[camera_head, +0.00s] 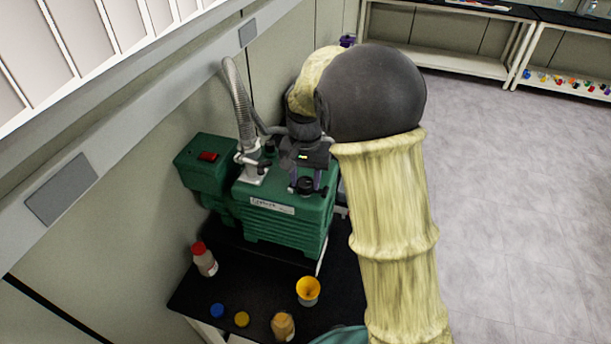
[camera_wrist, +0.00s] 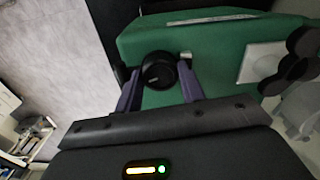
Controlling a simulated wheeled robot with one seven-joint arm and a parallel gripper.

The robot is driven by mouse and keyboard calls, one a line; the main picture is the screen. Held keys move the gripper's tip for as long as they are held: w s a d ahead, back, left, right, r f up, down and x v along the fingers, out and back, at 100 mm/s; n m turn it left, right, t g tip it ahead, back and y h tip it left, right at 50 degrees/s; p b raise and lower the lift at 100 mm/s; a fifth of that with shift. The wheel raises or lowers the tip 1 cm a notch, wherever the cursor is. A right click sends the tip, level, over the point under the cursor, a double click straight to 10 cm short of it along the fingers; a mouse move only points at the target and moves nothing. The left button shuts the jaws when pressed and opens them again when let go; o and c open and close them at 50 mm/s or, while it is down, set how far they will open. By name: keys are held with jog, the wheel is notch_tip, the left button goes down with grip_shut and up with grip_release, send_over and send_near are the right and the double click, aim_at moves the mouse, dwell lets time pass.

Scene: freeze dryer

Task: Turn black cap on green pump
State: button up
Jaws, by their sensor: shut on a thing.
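The green pump (camera_head: 285,222) stands on a small black table against the wall. Its green top also fills the upper part of the wrist view (camera_wrist: 215,42). The black cap (camera_wrist: 158,72) sits on the pump's top, near the pump's edge. In the head view the black cap (camera_head: 305,186) shows below my gripper. My gripper (camera_wrist: 160,84) has its two purple fingers on either side of the cap and is shut on it. In the head view my gripper (camera_head: 307,178) comes down over the front right of the pump's top, its fingers partly hidden by my arm.
A grey ribbed hose (camera_head: 238,105) rises from the pump, left of my gripper. On the black table (camera_head: 262,292) stand a red-capped bottle (camera_head: 204,260), a yellow funnel (camera_head: 308,290), an amber bottle (camera_head: 283,326) and blue and yellow caps. Open floor (camera_head: 510,200) lies to the right.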

dwell(0.4)
jog(key=o, duration=1)
jog(key=n+b, duration=0.1)
jog(key=n, duration=0.3)
jog(key=shift+b, duration=0.3)
jog(key=n+b, duration=0.1)
jog(key=n, duration=0.4)
jog(key=shift+b, duration=0.3)
notch_tip(320, 180, up, 17)
jog(key=shift+r+b, duration=0.2)
jog(key=shift+b, duration=0.3)
jog(key=shift+f, duration=0.1)
jog(key=m+t, duration=0.1)
jog(key=m, duration=0.2)
send_near(306, 181)
jog(key=s+d+f, duration=0.3)
jog(key=s+d, duration=0.1)
jog(key=d, duration=0.2)
jog(key=s+d+f+m, duration=0.1)
jog(key=s+f, duration=0.2)
jog(key=s, duration=0.1)
jog(key=s+d+f+m+t, duration=0.1)
jog(key=s+f, duration=0.3)
jog(key=s+d+f, duration=0.2)
jog(key=s+f, duration=0.2)
jog(key=shift+s+d+m+t, duration=0.1)
jog(key=shift+s+m+t, duration=0.2)
jog(key=shift+s+m, duration=0.1)
